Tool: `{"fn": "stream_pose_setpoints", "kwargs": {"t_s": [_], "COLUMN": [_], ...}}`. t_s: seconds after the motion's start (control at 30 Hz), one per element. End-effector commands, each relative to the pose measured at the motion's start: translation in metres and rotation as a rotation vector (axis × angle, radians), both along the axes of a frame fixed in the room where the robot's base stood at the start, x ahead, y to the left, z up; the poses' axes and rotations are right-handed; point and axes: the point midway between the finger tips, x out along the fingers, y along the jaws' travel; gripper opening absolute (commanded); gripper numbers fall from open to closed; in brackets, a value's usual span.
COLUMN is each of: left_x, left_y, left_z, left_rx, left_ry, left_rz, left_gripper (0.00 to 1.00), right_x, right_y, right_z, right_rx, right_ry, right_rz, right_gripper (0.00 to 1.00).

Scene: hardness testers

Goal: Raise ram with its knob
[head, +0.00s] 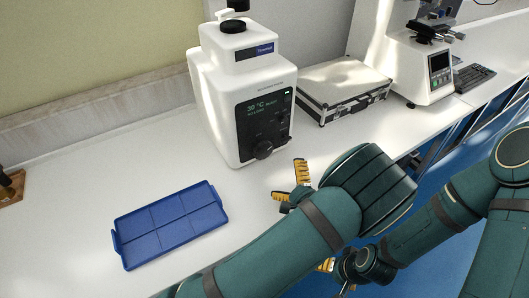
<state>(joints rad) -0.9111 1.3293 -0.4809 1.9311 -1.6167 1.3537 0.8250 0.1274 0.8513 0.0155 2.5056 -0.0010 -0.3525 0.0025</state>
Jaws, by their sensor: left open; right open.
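The white press-like machine (219,110) stands on the bench at the middle, with a dark front panel (266,122). Its lit display (262,106) reads about 30 °C; the smaller text is hard to read. A round black knob (263,150) sits low on that panel. A black cap (233,26) is on top; I cannot make out the ram. My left gripper (290,183), with yellow fingers, is open and empty, in front of the machine and below the knob, apart from it.
A blue compartmented tray (170,226) lies empty on the white bench at left. A silver-edged case (343,91) lies right of the machine. Another white instrument (424,72) and a keyboard (474,78) are farther right. A brown wooden object (10,186) is at the left edge.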

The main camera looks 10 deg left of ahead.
Motion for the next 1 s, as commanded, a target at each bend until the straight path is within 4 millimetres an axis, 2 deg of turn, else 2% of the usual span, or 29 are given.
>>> {"fn": "stream_pose_setpoints", "kwargs": {"t_s": [0.6,0.8,1.0], "left_x": [0.077,0.09,0.092], "left_y": [0.079,0.091,0.093], "left_z": [0.0,0.0,0.001], "left_rx": [0.003,0.003,0.004], "left_ry": [0.002,0.002,0.003], "left_rz": [0.003,0.001,0.001], "left_gripper": [1.0,1.0,1.0], "right_x": [0.002,0.003,0.003], "right_y": [0.0,0.0,0.0], "right_z": [-0.011,-0.013,-0.013], "right_rx": [-0.001,-0.001,-0.001], "right_ry": [-0.006,-0.007,-0.007], "right_rz": [-0.001,-0.002,-0.002], "right_gripper": [1.0,1.0,1.0]}}
